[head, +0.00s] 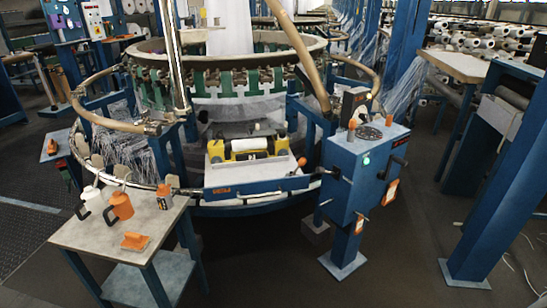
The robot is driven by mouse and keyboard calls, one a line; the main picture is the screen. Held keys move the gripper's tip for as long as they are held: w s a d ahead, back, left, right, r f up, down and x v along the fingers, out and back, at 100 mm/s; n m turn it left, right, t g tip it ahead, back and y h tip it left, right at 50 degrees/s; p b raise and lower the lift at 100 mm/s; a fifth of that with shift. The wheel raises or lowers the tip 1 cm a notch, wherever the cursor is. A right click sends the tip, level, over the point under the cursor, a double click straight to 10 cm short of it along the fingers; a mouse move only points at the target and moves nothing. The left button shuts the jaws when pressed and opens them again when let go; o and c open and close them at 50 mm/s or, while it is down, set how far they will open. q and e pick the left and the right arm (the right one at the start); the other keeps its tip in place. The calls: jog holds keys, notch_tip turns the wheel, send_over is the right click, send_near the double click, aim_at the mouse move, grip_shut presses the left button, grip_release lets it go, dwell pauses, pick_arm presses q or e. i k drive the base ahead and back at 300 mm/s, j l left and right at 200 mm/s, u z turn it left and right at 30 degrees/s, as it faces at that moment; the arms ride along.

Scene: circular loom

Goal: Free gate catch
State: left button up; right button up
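A low blue gate bar (245,188) with orange lettering runs across the front of the circular loom (230,75). A small orange ball knob (302,161) stands up near the right end of the bar. It may belong to the gate catch, but the catch is too small to make out, and I cannot tell whether it is fastened. The bar appears to lie across the opening, its right end close to the blue control cabinet (362,170). Neither of my grippers is in view.
A small table (100,235) at front left holds a white jug (92,200), an orange jug (120,206) and an orange object (135,241). A yellow-ended roller unit (250,147) sits behind the bar. The floor (265,260) between table and cabinet is clear.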

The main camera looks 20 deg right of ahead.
aim_at(303, 161)
jog(key=z, duration=0.8)
